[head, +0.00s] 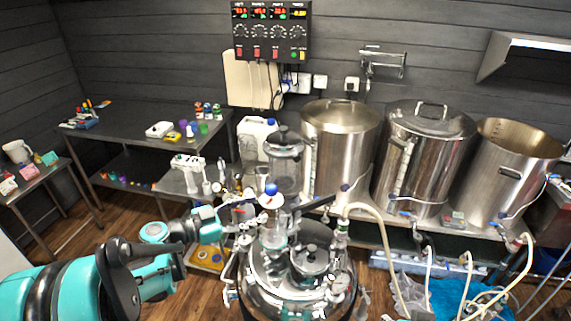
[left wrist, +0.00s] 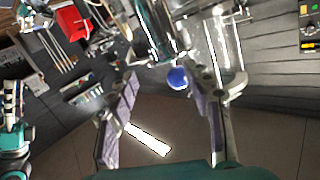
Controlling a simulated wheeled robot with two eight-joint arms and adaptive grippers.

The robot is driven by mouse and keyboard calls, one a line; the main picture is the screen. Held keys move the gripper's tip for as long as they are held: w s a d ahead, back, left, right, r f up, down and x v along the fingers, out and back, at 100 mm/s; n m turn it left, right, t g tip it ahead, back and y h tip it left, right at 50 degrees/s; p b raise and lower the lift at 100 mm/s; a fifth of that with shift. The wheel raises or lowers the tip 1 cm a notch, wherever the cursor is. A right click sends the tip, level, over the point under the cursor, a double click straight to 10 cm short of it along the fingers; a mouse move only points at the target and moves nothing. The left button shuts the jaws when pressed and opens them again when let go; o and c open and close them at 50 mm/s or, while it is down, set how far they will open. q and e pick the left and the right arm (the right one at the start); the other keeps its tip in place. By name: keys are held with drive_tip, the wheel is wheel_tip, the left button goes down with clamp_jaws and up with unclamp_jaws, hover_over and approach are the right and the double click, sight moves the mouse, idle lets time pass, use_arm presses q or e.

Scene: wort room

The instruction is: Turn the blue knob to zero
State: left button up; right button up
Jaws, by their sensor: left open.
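A round blue knob (head: 271,189) stands upright above the steel vessel (head: 300,262) in the front middle of the head view. The blue knob also shows in the left wrist view (left wrist: 177,78). My left gripper (head: 243,210) comes in from the left, beside and a little below the knob. In the left wrist view my left gripper (left wrist: 168,84) is open, and the knob appears between its fingertips, with no clear contact. Any marking of zero is too small to read. My right gripper does not show.
Large steel kettles (head: 341,142) stand on the bench behind. A glass pot (head: 285,165) and a white jug (head: 254,135) with a blue cap stand behind the knob. Hoses (head: 385,235) hang at right. A control panel (head: 271,30) is on the wall. Tables stand at left.

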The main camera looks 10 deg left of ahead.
sight(266, 192)
use_arm(q)
drive_tip(key=r, duration=0.1)
drive_tip(key=w+r+m, duration=0.1)
drive_tip(key=r+t, duration=0.1)
drive_tip(key=shift+w+a+h+p, duration=0.15)
drive_tip(key=shift+a+h+p, duration=0.25)
drive_tip(key=x, duration=0.7)
drive_tip(key=shift+w+a+f, duration=0.1)
drive_tip(key=shift+f, duration=0.05)
clamp_jaws()
